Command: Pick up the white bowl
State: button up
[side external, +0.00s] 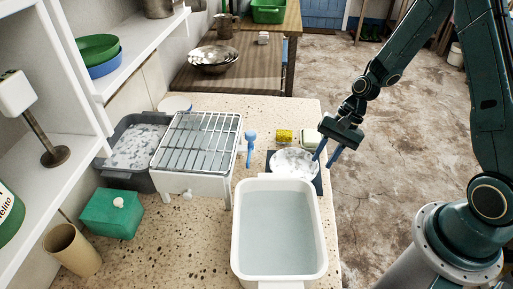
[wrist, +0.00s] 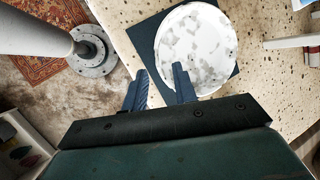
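The white bowl (side external: 293,163), round with grey mottling, sits on a dark square mat (side external: 318,184) near the counter's right edge. In the wrist view the bowl (wrist: 205,40) fills the upper middle, on the dark mat (wrist: 148,27). My gripper (side external: 326,158) is at the bowl's right side in the side view. In the wrist view my gripper (wrist: 160,78) is open with its two blue fingers apart. One finger overlaps the bowl's near rim; the other lies outside it. I cannot tell whether either finger touches the bowl.
A white basin of water (side external: 278,226) stands in front of the bowl. A yellow sponge (side external: 285,136) and a white cup-like item (side external: 311,138) are just behind it. A blue-handled brush (side external: 250,146) and a wire rack (side external: 199,142) lie left. Open floor lies right of the counter.

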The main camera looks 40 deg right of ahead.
aim_at(317, 175)
jog(key=shift+x, duration=1.7)
jog(key=shift+c, duration=0.2)
grip_shut()
